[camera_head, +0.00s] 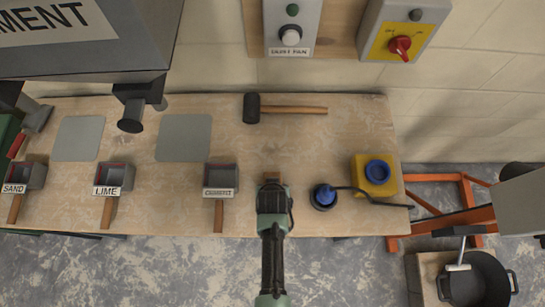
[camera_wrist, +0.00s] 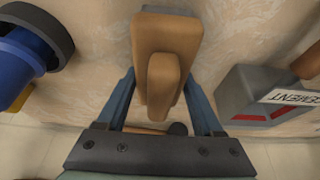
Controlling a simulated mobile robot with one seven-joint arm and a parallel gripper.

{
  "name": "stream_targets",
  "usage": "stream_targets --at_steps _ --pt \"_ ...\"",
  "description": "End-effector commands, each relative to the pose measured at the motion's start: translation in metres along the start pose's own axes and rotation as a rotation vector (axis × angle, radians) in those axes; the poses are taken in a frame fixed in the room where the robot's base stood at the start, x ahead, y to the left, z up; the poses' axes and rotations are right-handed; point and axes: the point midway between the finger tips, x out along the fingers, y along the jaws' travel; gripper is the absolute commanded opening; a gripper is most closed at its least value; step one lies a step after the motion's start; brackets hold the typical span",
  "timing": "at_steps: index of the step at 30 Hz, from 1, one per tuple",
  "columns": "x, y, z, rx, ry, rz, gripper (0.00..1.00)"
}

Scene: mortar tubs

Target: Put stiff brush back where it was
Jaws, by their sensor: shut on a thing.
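The stiff brush (camera_wrist: 166,40) shows in the wrist view as a brown wooden block with a narrower wooden grip; I cannot see its bristles. My gripper (camera_wrist: 160,88) has its two blue fingers on either side of the grip, shut on it. In the head view my gripper (camera_head: 272,187) is over the front part of the workbench (camera_head: 250,160), between the cement scoop and a blue round thing. Only a small brown bit of the brush (camera_head: 271,176) shows past it there. I cannot tell whether the brush touches the bench.
The cement scoop (camera_head: 221,180) is left of my gripper, the blue round thing (camera_head: 324,196) with a black cable right. A yellow box (camera_head: 374,176) stands farther right. A mallet (camera_head: 290,110) lies behind. Lime (camera_head: 114,180) and sand (camera_head: 24,178) scoops are left. Bench between mallet and gripper is clear.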

Motion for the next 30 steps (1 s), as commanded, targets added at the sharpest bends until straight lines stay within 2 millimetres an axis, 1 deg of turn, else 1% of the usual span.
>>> stream_targets --at_steps 4,5,9,10,17,22,26,30 --pt "0.004 0.0 0.001 0.0 0.0 0.0 0.16" --pt "0.003 0.0 0.002 0.0 -0.001 0.0 0.72" --pt "0.003 0.0 0.001 0.0 -0.001 0.0 0.97" --pt "0.003 0.0 0.001 0.0 -0.001 0.0 0.98" --pt "0.003 0.0 0.001 0.0 -0.001 0.0 0.98" --pt "-0.004 0.0 0.0 0.0 0.0 0.0 0.98" --pt "-0.019 0.0 0.0 0.0 0.0 0.0 0.98" --pt "-0.042 0.0 0.0 0.0 0.001 0.0 0.98"
